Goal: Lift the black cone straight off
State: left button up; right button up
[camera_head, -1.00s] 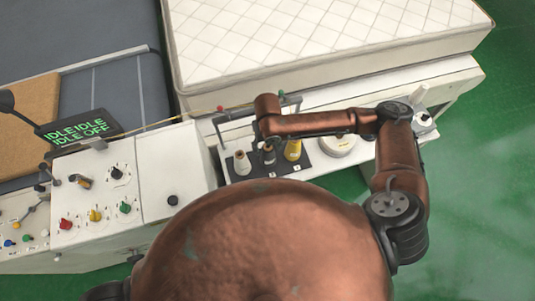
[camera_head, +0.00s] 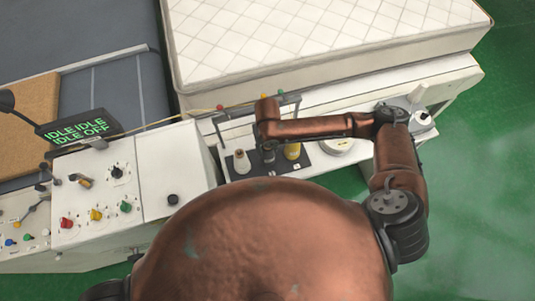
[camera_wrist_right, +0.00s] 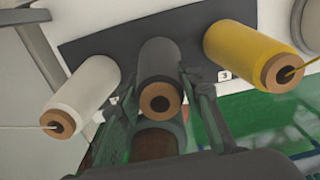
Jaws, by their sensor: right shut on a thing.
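The black cone (camera_wrist_right: 160,68) stands in the middle of a dark mat (camera_wrist_right: 103,49) in the right wrist view, its brown core end facing the camera. My right gripper (camera_wrist_right: 162,100) has one finger on each side of it and is shut on it. In the head view the black cone (camera_head: 268,157) is small and partly hidden under my right gripper (camera_head: 268,142). The cone still appears to be at its place on the mat; any gap beneath it cannot be told. My left gripper is not in view.
A white cone (camera_wrist_right: 82,98) stands left of the black one and a yellow cone (camera_wrist_right: 245,52) right of it, both close to the fingers. A grey frame (camera_head: 221,132) and a taut yellow thread (camera_head: 180,122) are nearby. A mattress (camera_head: 320,35) lies behind.

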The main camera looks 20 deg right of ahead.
grip_shut()
notch_tip(320, 180, up, 10)
jog(key=shift+b, duration=0.35)
dwell(0.4)
